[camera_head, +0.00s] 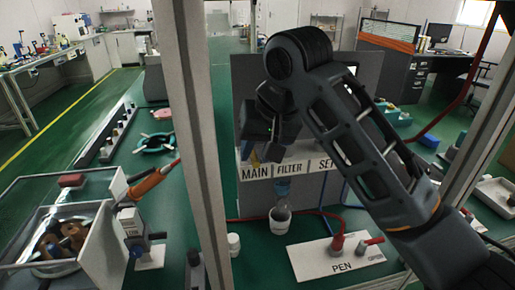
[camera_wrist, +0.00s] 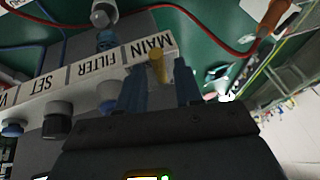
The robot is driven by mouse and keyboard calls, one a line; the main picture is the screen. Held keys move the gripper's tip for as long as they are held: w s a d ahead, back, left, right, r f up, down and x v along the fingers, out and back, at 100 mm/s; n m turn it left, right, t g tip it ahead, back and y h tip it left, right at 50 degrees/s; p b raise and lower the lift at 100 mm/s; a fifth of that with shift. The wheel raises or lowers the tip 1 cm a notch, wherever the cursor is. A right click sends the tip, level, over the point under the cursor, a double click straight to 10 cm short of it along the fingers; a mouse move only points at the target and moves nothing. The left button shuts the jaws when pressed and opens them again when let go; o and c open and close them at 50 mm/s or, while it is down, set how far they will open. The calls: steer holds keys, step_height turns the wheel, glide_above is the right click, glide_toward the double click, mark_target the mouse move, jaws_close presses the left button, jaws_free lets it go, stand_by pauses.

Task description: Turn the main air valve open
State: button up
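The main air valve shows as a yellow handle (camera_wrist: 157,66) beside the MAIN label (camera_wrist: 149,46) in the wrist view, where the labels read upside down. In the head view, a small yellow part (camera_head: 255,159) shows above the MAIN label (camera_head: 256,172), mostly hidden by my gripper (camera_head: 262,140). In the wrist view, my gripper (camera_wrist: 160,88) is open, with a blue finger on each side of the yellow handle. The handle's tip lies between the fingers; I cannot tell whether either finger touches it.
The FILTER label (camera_head: 289,168) and SET label sit right of MAIN. A PEN plate (camera_head: 335,260) lies in front on the green bench. Grey frame posts (camera_head: 200,120) stand at left and right of the panel.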

jaws_close()
steer(key=p, duration=0.1)
steer(key=m+p, duration=0.1)
steer(key=shift+s+a+r+p, duration=0.15)
steer(key=shift+a+r+p, duration=0.1)
steer(key=shift+a+p, duration=0.15)
steer(key=shift+a+f+m+t+h+p, duration=0.1)
steer(key=shift+m+t+h+p, duration=0.25)
steer(key=shift+m+p, duration=0.4)
steer(key=shift+f+m, duration=0.15)
steer(key=shift+m, duration=0.1)
steer(key=shift+o, duration=0.7)
jaws_free()
